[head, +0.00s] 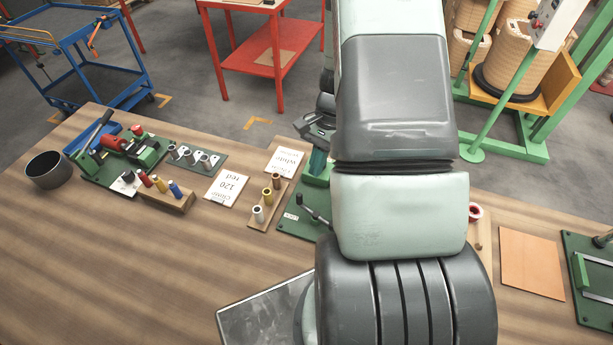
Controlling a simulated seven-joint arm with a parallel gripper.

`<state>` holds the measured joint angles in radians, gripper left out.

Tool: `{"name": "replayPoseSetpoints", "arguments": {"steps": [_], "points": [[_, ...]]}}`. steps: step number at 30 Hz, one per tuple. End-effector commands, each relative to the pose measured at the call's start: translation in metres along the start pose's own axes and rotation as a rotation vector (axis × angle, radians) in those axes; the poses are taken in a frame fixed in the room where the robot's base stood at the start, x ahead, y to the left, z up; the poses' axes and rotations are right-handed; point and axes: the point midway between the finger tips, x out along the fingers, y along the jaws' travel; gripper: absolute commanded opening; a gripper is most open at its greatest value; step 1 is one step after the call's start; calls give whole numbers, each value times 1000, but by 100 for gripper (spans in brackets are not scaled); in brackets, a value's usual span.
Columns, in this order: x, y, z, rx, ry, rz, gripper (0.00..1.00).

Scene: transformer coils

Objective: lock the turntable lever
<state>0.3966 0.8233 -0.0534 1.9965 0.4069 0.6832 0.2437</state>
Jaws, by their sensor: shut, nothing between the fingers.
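A green base plate (296,222) lies on the bench, mostly hidden behind my arm. A small dark lever with a knob (314,209) shows on it, just left of my arm. I cannot tell for sure that this is the turntable lever, or whether it is locked. A green upright block (317,170) stands at the back of this plate. My gripper (318,137) is partly hidden by my arm, above the far side of the plate. It is shut and empty, apart from the small dark lever. Any turntable behind the arm is hidden.
Left are a green fixture (118,160) with a long dark handle, a black cup (48,170), a peg block (168,196), a spool holder (268,200) and paper cards (227,187). Right are a tan sheet (531,262) and another green plate (590,285). The left front bench is clear.

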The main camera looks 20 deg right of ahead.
Motion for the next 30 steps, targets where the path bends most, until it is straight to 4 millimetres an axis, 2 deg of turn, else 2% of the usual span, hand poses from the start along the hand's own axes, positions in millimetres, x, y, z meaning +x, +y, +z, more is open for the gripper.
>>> {"name": "replayPoseSetpoints", "arguments": {"steps": [1,6,10,30], "points": [[11,1,1,1,-5,2,0],[18,0,25,-1,-1,0,0],[22,0,34,0,1,-2,0],[24,-2,39,-37,1,14,0]]}}
